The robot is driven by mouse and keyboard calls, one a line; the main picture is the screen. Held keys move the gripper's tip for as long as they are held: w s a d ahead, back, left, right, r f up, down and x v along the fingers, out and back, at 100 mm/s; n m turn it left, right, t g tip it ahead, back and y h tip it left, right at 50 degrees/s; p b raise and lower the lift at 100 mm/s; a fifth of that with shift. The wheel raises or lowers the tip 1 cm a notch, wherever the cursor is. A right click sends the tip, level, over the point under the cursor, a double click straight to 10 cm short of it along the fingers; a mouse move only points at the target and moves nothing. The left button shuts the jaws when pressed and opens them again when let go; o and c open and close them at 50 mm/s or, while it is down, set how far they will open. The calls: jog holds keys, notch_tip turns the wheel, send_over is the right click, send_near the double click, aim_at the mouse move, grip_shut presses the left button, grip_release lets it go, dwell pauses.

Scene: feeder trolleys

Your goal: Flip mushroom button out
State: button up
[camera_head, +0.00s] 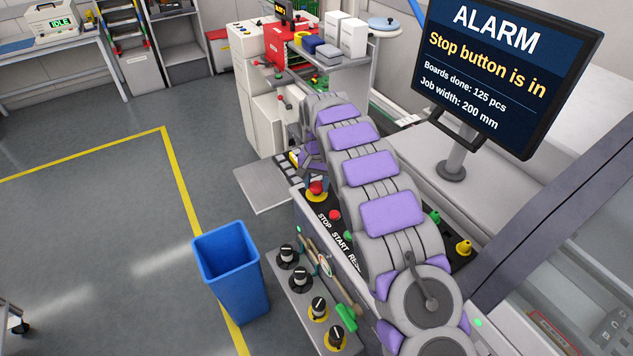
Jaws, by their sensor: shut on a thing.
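The red mushroom button (316,187) sits on a yellow base on the dark control panel, near the STOP label. My gripper (317,182) reaches down to it from above, with its fingers at the red cap, shut on it. My own arm hides part of the gripper and much of the panel. The monitor (500,70) reads "ALARM" and "Stop button is in".
A smaller red button (335,214) is close beside the mushroom button. Several black knobs (301,276) line the lower panel. A green button (434,216) and a yellow one (463,247) are right of my arm. A blue bin (231,265) stands on the floor at left.

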grip_shut()
jog(key=shift+w+r+p, duration=0.1)
jog(key=shift+r+p, duration=0.7)
jog(key=shift+p, duration=0.15)
jog(key=shift+a, duration=0.1)
jog(key=o, duration=0.7)
grip_release()
jog(key=o, duration=0.3)
jog(key=shift+r, duration=0.1)
jog(key=shift+o, duration=1.1)
